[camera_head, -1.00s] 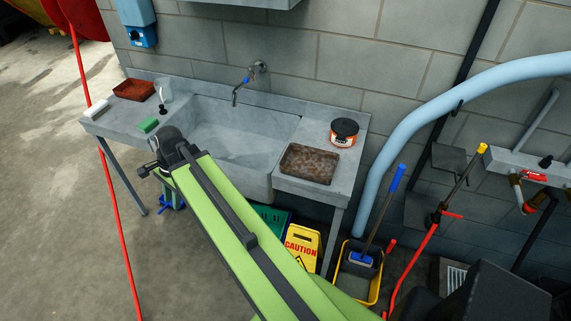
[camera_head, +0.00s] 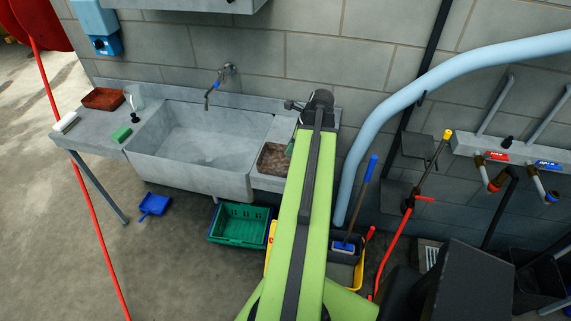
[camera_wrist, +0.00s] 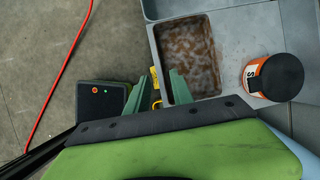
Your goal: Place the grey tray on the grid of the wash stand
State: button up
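A tray (camera_head: 272,159) with a grey rim and a mottled brown, dirty inside lies on the right counter of the stone wash stand (camera_head: 265,183). It also shows in the wrist view (camera_wrist: 188,52), upper middle. My gripper (camera_wrist: 156,92) is open and empty, its two green fingers apart. In the wrist view its right finger overlaps the tray's lower left edge; I cannot tell whether they touch. In the head view my gripper (camera_head: 291,148) is at the tray's right side, and my arm covers part of the counter. I cannot make out a grid on the wash stand.
A black-lidded jar (camera_wrist: 273,77) stands right of the tray. A red-brown tray (camera_head: 103,98), a green sponge (camera_head: 121,134) and a white roll (camera_head: 66,122) are on the left counter. A green crate (camera_head: 239,225) is on the floor below. The sink basin (camera_head: 200,135) looks empty.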

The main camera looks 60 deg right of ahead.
jog(key=b+x, duration=1)
jog(key=x, duration=0.1)
jog(key=shift+s+f, duration=0.15)
jog(key=shift+f, duration=0.05)
jog(key=shift+w+f, duration=0.2)
jog(key=shift+f, duration=0.1)
jog(key=shift+w, duration=0.1)
jog(key=b+x, duration=0.5)
jog(key=shift+a+f, duration=0.15)
jog(key=shift+r, duration=0.2)
grip_shut()
